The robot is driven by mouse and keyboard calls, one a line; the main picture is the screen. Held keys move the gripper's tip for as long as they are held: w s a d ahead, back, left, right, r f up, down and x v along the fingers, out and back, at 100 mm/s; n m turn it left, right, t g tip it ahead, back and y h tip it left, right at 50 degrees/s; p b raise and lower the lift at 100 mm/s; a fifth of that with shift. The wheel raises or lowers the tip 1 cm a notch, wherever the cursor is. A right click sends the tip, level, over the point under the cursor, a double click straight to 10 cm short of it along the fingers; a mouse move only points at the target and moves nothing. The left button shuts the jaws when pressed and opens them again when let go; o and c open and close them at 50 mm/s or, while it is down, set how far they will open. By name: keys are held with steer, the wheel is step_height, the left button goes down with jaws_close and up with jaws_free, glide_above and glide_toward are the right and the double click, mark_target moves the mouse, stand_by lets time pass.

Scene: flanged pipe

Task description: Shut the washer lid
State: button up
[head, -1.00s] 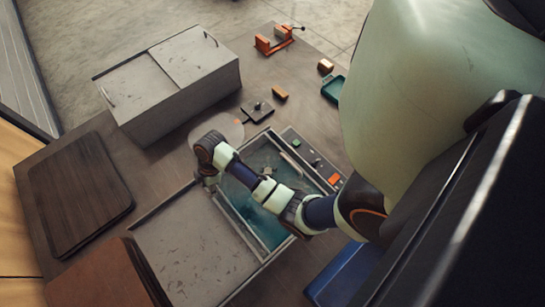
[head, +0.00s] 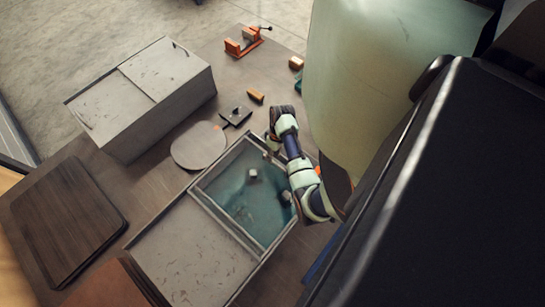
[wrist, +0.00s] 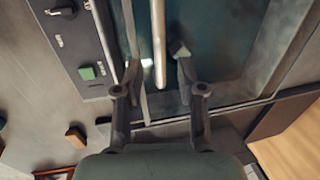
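The washer is a grey box with a flat grey top panel (head: 190,260) on its left half. Its right half is a framed teal area (head: 235,195), with small pieces showing in or through it. I cannot tell whether a clear lid covers it. My gripper (head: 271,150) is at the far right end of this frame, partly hidden by my wrist. In the wrist view my gripper (wrist: 158,72) is open, with a pale bar (wrist: 159,40) between its fingers. Gaps show on both sides; the bar looks like a handle. The teal area (wrist: 222,35) lies to its right.
A control panel with a green button (wrist: 87,72) and a black knob (wrist: 62,11) borders the washer. An orange vise (head: 240,43) sits at the back.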

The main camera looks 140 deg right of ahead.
steer(key=shift+w+f, duration=0.25)
steer(key=shift+f, duration=0.95)
jaws_close()
